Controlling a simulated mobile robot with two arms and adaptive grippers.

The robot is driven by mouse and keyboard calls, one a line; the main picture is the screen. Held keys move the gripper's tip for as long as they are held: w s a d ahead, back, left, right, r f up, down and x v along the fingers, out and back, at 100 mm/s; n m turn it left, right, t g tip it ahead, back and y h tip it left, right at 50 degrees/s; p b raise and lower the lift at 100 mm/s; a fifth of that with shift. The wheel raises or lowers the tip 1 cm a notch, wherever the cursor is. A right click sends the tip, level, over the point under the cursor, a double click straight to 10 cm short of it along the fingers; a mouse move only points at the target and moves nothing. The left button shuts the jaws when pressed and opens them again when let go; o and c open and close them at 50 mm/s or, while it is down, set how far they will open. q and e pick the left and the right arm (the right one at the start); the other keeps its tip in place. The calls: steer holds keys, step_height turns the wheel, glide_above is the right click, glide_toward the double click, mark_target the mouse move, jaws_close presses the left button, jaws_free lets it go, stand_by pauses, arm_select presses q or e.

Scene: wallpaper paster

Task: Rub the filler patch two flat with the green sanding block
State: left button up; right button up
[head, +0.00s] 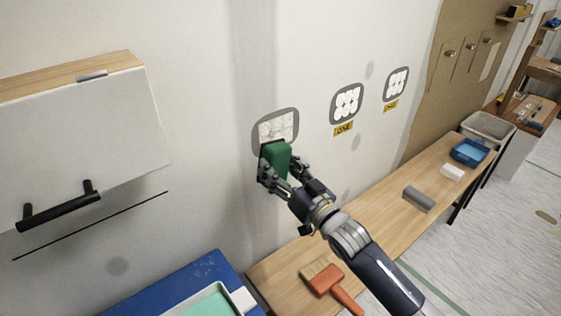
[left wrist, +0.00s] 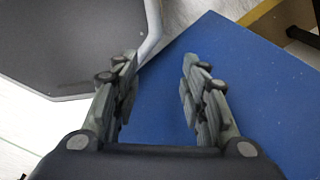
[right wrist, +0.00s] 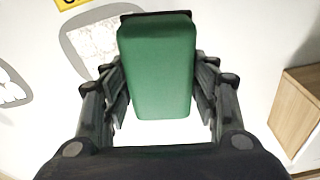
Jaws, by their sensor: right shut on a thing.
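Three grey-framed filler patches are on the white wall. The nearest patch (head: 278,127) looks pale and fairly smooth; the middle patch (head: 347,103) and far patch (head: 396,84) look lumpy. The last two have yellow labels beneath; I cannot read them surely. My right gripper (head: 274,176) is shut on the green sanding block (head: 276,158), held at the nearest patch's lower edge, hiding part of it. Contact with the wall is unclear. The block (right wrist: 158,65) also fills the right wrist view's middle. My left gripper (left wrist: 160,62) is open and empty above a blue surface.
A wooden bench (head: 375,213) along the wall holds an orange brush (head: 328,281), a grey block (head: 417,199), a white block (head: 452,172) and a blue tray (head: 469,152). A blue table (head: 185,283) bears a green-filled tray. A handled cabinet (head: 90,130) juts out at left.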

stand_by(0.3)
steer(key=shift+p, duration=0.3)
steer(key=shift+w+a+b, duration=0.25)
steer(key=shift+w+b, duration=0.05)
steer(key=shift+w, duration=0.05)
steer(key=x, duration=0.2)
steer(key=b+x, duration=0.2)
steer(key=x, duration=0.1)
steer(key=shift+w+a+f, duration=0.25)
steer(key=shift+a+f, duration=0.05)
steer(key=shift+x, duration=1.2)
stand_by(1.4)
steer(key=shift+w+d+r, duration=0.1)
steer(key=shift+d, duration=0.05)
stand_by(0.8)
